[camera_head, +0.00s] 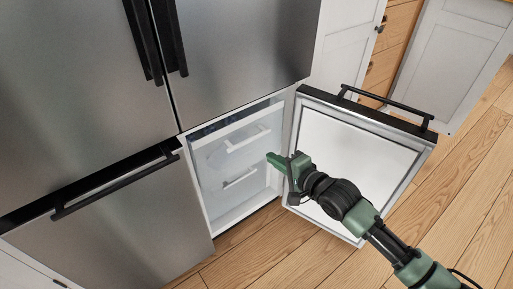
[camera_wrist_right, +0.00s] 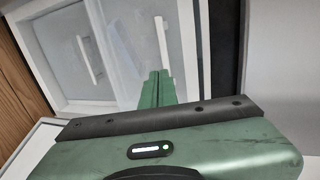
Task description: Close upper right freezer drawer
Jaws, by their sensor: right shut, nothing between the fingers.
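The lower right freezer compartment (camera_head: 200,185) stands open, with two translucent drawers inside. The upper drawer (camera_head: 233,150) has a white handle (camera_head: 246,139), and the lower drawer has a handle (camera_head: 240,178) too. Both drawers look close to the compartment front; I cannot tell exactly how far out the upper one sits. In the right wrist view the drawers show with white handles (camera_wrist_right: 162,45). My right gripper (camera_head: 272,158) is shut and empty. It points at the compartment, in front of the drawers, apparently not touching them. My left gripper is not in view.
The open freezer door (camera_head: 365,140) with a black bar handle (camera_head: 385,106) swings out to the right, behind my right arm. The left lower door (camera_head: 110,225) is shut. White cabinets (camera_head: 345,45) stand at the back. Wooden floor (camera_head: 255,245) lies clear in front.

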